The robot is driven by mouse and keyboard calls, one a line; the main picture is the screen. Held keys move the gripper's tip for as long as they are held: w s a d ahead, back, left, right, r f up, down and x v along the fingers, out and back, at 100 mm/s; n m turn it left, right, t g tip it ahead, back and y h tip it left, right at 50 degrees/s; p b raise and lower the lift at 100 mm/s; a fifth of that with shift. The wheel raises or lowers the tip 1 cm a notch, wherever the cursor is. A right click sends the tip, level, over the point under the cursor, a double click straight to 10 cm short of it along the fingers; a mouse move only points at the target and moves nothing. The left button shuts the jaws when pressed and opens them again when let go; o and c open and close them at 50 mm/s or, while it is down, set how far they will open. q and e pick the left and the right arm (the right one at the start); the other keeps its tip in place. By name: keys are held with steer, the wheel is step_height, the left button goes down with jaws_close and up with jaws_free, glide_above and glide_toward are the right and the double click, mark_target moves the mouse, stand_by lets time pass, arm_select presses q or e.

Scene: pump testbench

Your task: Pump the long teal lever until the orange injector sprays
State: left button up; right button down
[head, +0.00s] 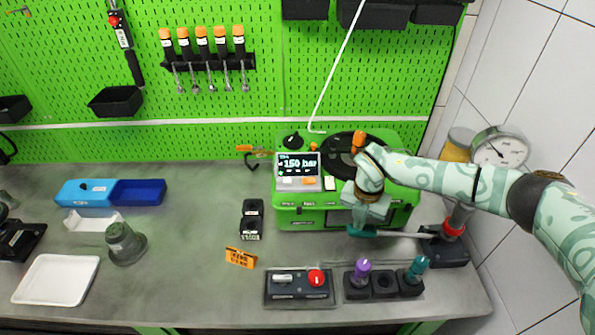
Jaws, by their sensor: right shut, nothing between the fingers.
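The long lever reaches left from the hand pump at the right. Its teal grip (361,231) shows just under my right gripper (364,222), and its pale shaft (402,235) runs to the pump's dark base (444,250). The lever lies roughly level. My right gripper is shut and empty, pointing down over the grip; I cannot tell whether it touches. An upright orange-topped piece (358,140), which looks like the injector, stands at the black round opening of the green test bench (300,215). No spray is visible there. My left gripper is not in view.
A pressure gauge (499,152) sits above the pump near the tiled wall. The bench display (298,165) reads about 150 bar. A switch box (283,290) and a holder with purple and teal tools (384,286) stand in front.

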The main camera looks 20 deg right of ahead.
steer(key=shift+d+r+p, duration=0.1)
steer(key=shift+r+p, duration=0.85)
steer(key=shift+r, duration=0.25)
step_height(320, 180, up, 6)
steer(key=p, duration=0.5)
steer(key=shift+p, duration=0.35)
